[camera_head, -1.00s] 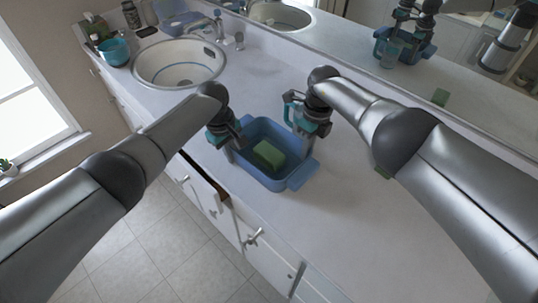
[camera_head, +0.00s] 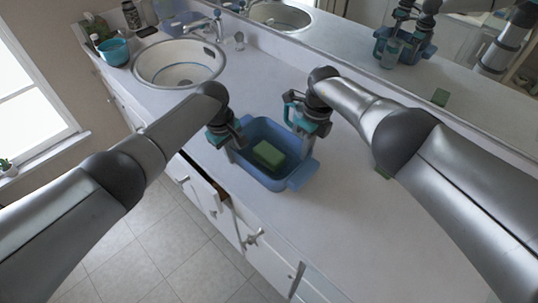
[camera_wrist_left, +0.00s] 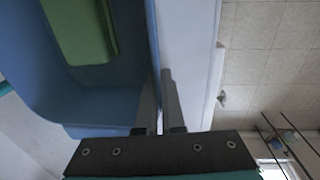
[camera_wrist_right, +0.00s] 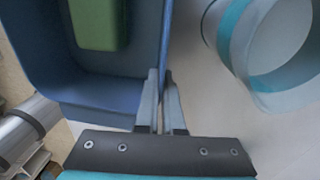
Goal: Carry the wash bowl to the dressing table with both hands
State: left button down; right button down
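The wash bowl, a blue rectangular tub (camera_head: 296,178), is at the white countertop, with a green block (camera_head: 268,153) lying inside. My left gripper (camera_head: 232,142) is at its left side; in the left wrist view the fingers (camera_wrist_left: 159,100) straddle the bowl's wall and are closed on it. My right gripper (camera_head: 308,132) is at the opposite side; in the right wrist view its fingers (camera_wrist_right: 162,100) are closed on the wall there. I cannot tell whether the bowl touches the counter. I cannot identify a separate dressing table.
A clear cup with a teal band (camera_wrist_right: 243,45) stands close beside my right gripper. A round sink (camera_head: 180,65) with a tap (camera_head: 207,27) and a teal bowl (camera_head: 113,52) are at the far left. An open drawer (camera_head: 200,186) juts out below the counter (camera_head: 330,235), which is largely clear to the right.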

pick_arm(q)
jog(key=shift+r, duration=0.1)
pick_arm(e)
jog(key=shift+r, duration=0.15)
